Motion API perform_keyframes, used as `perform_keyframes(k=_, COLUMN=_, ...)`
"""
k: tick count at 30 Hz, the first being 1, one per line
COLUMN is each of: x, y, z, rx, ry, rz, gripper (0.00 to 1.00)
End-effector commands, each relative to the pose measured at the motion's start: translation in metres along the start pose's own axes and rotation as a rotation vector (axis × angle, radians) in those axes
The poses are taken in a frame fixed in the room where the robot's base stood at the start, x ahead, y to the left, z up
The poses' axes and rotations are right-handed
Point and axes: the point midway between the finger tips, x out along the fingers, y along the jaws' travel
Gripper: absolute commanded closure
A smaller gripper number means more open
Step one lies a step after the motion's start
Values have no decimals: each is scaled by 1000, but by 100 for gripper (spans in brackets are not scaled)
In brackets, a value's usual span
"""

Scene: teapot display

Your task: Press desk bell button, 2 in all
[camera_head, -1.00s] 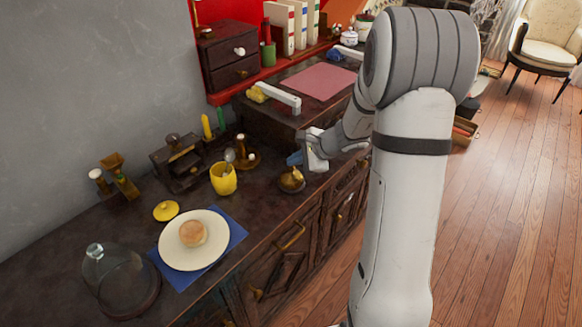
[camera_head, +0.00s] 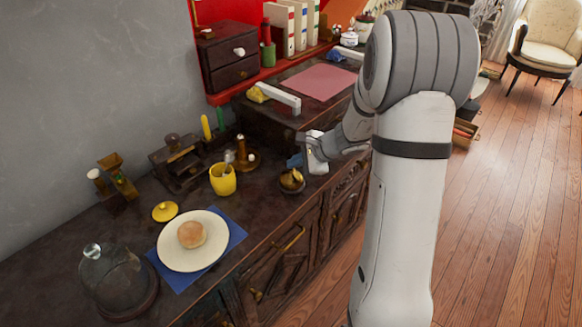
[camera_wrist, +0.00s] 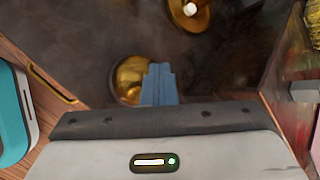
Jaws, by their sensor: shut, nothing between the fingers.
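A small dark round piece with a golden dome (camera_head: 291,180), which looks like the desk bell, stands near the front edge of the dark counter. In the wrist view its golden dome (camera_wrist: 130,80) shows just left of my fingers and is partly hidden by them. My gripper (camera_head: 293,161) is shut and empty, its blue fingertips just behind the golden dome in the head view. In the wrist view the shut blue fingers (camera_wrist: 158,75) overlap the dome's right edge. I cannot tell whether they touch it.
A yellow cup (camera_head: 223,180) with a spoon and a brass piece with a pale top (camera_head: 243,153) stand left of the bell. A plate (camera_head: 165,250) with a bun and a glass dome (camera_head: 112,285) are nearer. A raised desk part (camera_head: 270,122) rises behind.

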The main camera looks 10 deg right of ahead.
Motion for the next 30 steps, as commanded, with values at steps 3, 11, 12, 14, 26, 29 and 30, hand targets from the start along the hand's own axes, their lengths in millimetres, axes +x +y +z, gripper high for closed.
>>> perform_keyframes(k=3, x=-1, y=0, z=0, rx=1, ry=0, rz=1, gripper=100)
perform_keyframes(k=11, x=-11, y=-8, z=8, rx=0, ry=0, rz=0, gripper=100)
perform_keyframes(k=12, x=-12, y=-9, z=9, rx=0, ry=0, rz=0, gripper=100)
perform_keyframes(k=14, x=-14, y=-10, z=10, rx=0, ry=0, rz=0, gripper=100)
perform_keyframes(k=26, x=-15, y=-11, z=11, rx=0, ry=0, rz=0, gripper=100)
perform_keyframes(k=29, x=-20, y=-14, z=14, rx=0, ry=0, rz=0, gripper=100)
perform_keyframes(k=30, x=-22, y=-16, z=16, rx=0, ry=0, rz=0, gripper=100)
